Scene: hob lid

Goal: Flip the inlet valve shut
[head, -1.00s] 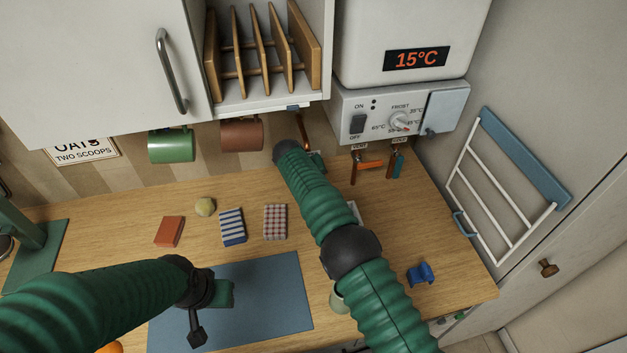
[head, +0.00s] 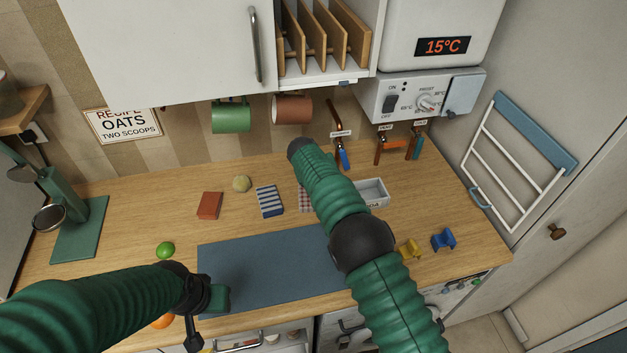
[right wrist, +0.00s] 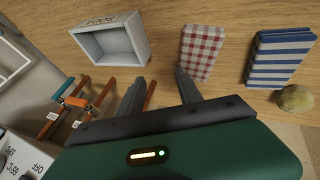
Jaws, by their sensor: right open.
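Three copper pipes with valve levers stand at the back wall under the heater. One has a blue lever (head: 344,158) hanging downward. One has an orange lever (head: 391,144) lying across its pipe. The orange lever (right wrist: 76,102) and teal lever (right wrist: 63,87) also show in the right wrist view. My right gripper (right wrist: 160,88) is open and empty over the counter; the arm hides it in the head view. My left gripper (head: 218,296) is above the blue mat's near-left edge, fingers unclear.
A pale open box (head: 374,191) sits on the counter in front of the pipes. A checked cloth (right wrist: 201,52), striped cloth (head: 269,201), sponge (head: 241,183) and red block (head: 209,205) lie nearby. Mugs hang under the cupboard. The blue mat (head: 265,270) is mostly clear.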

